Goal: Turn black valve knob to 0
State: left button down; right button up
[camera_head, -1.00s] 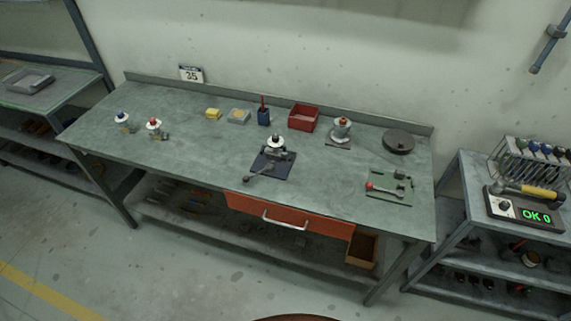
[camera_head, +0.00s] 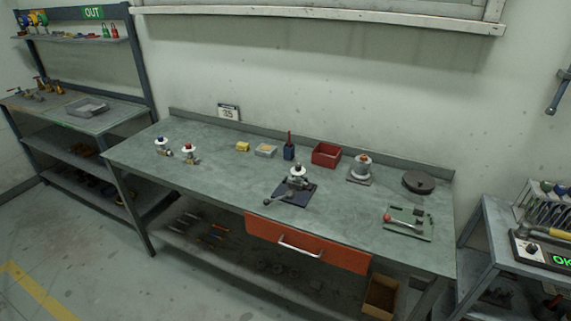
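A small valve-like device (camera_head: 297,180) with a white disc on top stands on a dark base plate (camera_head: 307,196) near the middle of the workbench. A lever with a dark ball end (camera_head: 268,201) sticks out from it to the left. A tester box at the right edge carries a small black knob (camera_head: 532,247) beside a green display (camera_head: 562,260) cut off by the frame. I cannot tell which part is the black valve knob or read any dial marks. Neither of my grippers is in view.
A blue-topped valve (camera_head: 162,147) and a red-topped valve (camera_head: 189,154) stand on the bench's left. A red bin (camera_head: 326,154), a grey device (camera_head: 361,168) and a dark disc (camera_head: 419,182) stand at the back. A green plate (camera_head: 409,223) lies front right. The bench front (camera_head: 215,190) is clear.

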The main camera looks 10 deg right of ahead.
aim_at(297, 167)
jog(key=u, duration=0.75)
jog(key=i, duration=1.1)
jog(key=z, duration=0.35)
